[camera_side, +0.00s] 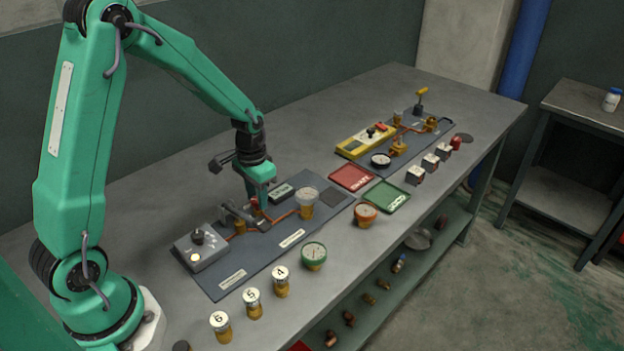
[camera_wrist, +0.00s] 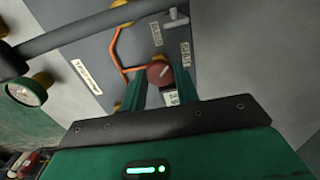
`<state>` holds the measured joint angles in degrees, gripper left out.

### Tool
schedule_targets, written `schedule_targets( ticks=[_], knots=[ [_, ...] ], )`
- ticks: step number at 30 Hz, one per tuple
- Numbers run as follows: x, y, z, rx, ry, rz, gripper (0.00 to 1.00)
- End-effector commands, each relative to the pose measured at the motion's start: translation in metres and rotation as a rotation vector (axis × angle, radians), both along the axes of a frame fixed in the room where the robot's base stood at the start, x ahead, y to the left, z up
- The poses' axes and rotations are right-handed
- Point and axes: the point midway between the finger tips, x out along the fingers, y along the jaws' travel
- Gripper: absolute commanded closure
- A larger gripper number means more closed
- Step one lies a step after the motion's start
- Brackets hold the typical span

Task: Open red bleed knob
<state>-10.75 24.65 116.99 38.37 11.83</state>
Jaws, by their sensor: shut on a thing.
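The red bleed knob (camera_wrist: 159,72) is round, with a pale mark on its face. In the wrist view it sits between the tips of my two green fingers. My gripper (camera_wrist: 160,86) is shut on it. In the side view my gripper (camera_side: 259,201) points down at the grey panel (camera_side: 240,277), and only a little red of the knob (camera_side: 254,201) shows beside the fingers. Orange piping (camera_wrist: 118,52) runs over the panel up to the knob in the wrist view.
A control box (camera_side: 203,246) with a black dial stands at the panel's left end. A white-faced gauge (camera_side: 307,197) is right of my gripper. A green-rimmed gauge (camera_side: 313,252) and numbered brass-based caps (camera_side: 252,297) line the front. Red (camera_side: 351,177) and green (camera_side: 387,196) trays lie further right.

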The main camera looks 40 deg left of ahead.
Motion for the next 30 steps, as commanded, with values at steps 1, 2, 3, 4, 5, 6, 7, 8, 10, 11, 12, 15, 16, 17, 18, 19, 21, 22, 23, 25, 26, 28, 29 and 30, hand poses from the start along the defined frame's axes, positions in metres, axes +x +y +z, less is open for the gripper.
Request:
schedule_targets(
  ticks=[1, 2, 3, 4, 5, 6, 7, 8, 10, 11, 12, 15, 16, 17, 18, 19, 21, 22, 23, 25, 26, 28, 29, 30],
  knots=[
    [0.0001, -0.0001, 0.0009, 0.0, 0.0, 0.045, 0.92],
    [0.0001, -0.0001, 0.0009, 0.0, 0.0, 0.074, 0.92],
    [0.0001, -0.0001, 0.0009, 0.0, 0.0, 0.112, 0.92],
    [0.0001, -0.0001, 0.001, 0.0, 0.0, 0.14, 0.92],
    [0.0001, -0.0001, 0.001, 0.0, 0.0, 0.169, 0.92],
    [0.0001, -0.0001, 0.001, 0.0, 0.0, 0.207, 0.92],
    [0.0001, -0.0001, 0.001, 0.0, 0.0, 0.235, 0.92],
    [0.0001, -0.0001, 0.001, 0.0, 0.0, 0.264, 0.92],
    [0.0001, -0.0001, 0.001, 0.0, 0.0, 0.33, 0.92],
    [0.0002, 0.0, 0.0011, 0.0, 0.0, 0.359, 0.92],
    [0.0001, -0.0001, 0.0011, 0.0, 0.0, 0.396, 0.92],
    [0.0002, 0.0, 0.0011, 0.0, -0.001, 0.489, 0.92],
    [0.0002, 0.0, 0.0011, 0.0, 0.0, 0.516, 0.92],
    [0.0002, 0.0, 0.0011, 0.0, -0.001, 0.542, 0.92],
    [0.0002, 0.0, 0.0011, 0.0, -0.001, 0.575, 0.92],
    [0.0002, 0.0, 0.0012, 0.0, -0.001, 0.598, 0.92],
    [0.0002, 0.0, 0.0012, 0.0, -0.001, 0.65, 0.92],
    [0.0002, 0.0, 0.0012, 0.0, -0.001, 0.671, 0.92],
    [0.0002, 0.0, 0.0012, 0.0, -0.001, 0.689, 0.92],
    [0.0002, 0.0, 0.0012, 0.0, -0.001, 0.729, 0.92],
    [0.0002, 0.0, 0.0012, 0.0, -0.001, 0.742, 0.92],
    [0.0002, 0.0, 0.0012, 0.0, -0.001, 0.77, 0.92],
    [0.0002, 0.0, 0.0012, 0.0, -0.001, 0.781, 0.92],
    [0.0002, 0.0, 0.0013, 0.0, -0.001, 0.792, 0.92]
  ],
)
